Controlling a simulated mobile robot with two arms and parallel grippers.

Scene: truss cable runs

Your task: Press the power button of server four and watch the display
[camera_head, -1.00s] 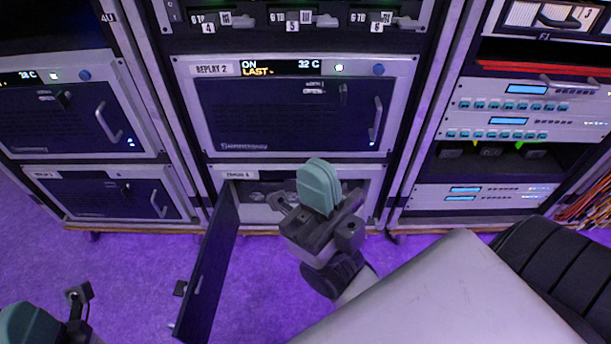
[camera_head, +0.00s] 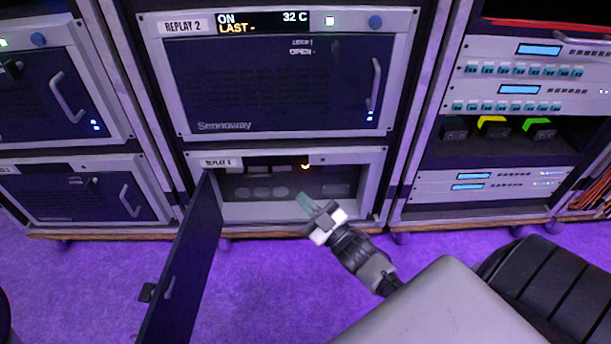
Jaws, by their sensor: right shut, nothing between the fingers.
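Server four, labelled REPLAY 4 (camera_head: 221,162), is the low unit in the middle rack. Its dark front door (camera_head: 186,262) hangs open to the left. Inside the bay, a small orange glowing mark (camera_head: 305,166) shows near the top; I cannot tell for certain whether it is the power button. No lit display text shows on this unit. My right gripper (camera_head: 304,201) is shut and empty, its teal fingertips at the lower front of the open bay, below the orange mark. I cannot tell whether it touches anything. My left gripper is out of view.
REPLAY 2 (camera_head: 285,90) sits directly above, its display (camera_head: 263,22) reading ON, LAST - and 32 C. Another closed unit (camera_head: 80,195) stands to the left. The right rack holds panels (camera_head: 535,72) with blue displays. Purple floor (camera_head: 265,290) is clear between the open door and my arm.

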